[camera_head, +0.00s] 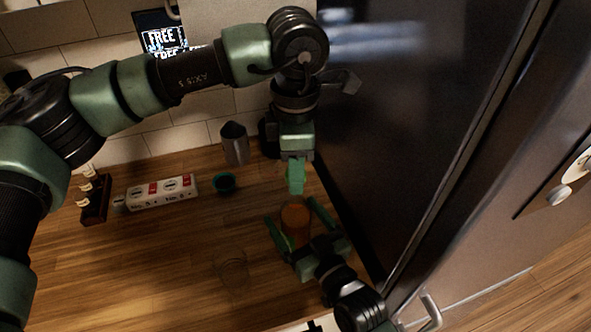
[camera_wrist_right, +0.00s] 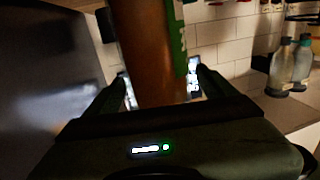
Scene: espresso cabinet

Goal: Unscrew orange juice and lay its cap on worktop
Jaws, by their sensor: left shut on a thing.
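The orange juice bottle (camera_head: 295,217) stands on the wooden worktop (camera_head: 150,265) near the dark tall cabinet side. Its orange body also fills the upper middle of the right wrist view (camera_wrist_right: 150,50). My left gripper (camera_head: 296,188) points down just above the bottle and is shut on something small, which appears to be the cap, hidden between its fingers. My right gripper (camera_head: 291,212) is low, with one finger on each side of the bottle; it also shows in the right wrist view (camera_wrist_right: 163,85). Gaps show between its fingers and the bottle, so it looks open.
A steel pitcher (camera_head: 235,148) and a dark teal-rimmed cup (camera_head: 224,183) stand behind. A clear glass (camera_head: 232,272) stands in front. The dark cabinet (camera_head: 400,110) bounds the right. The worktop's left front is clear.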

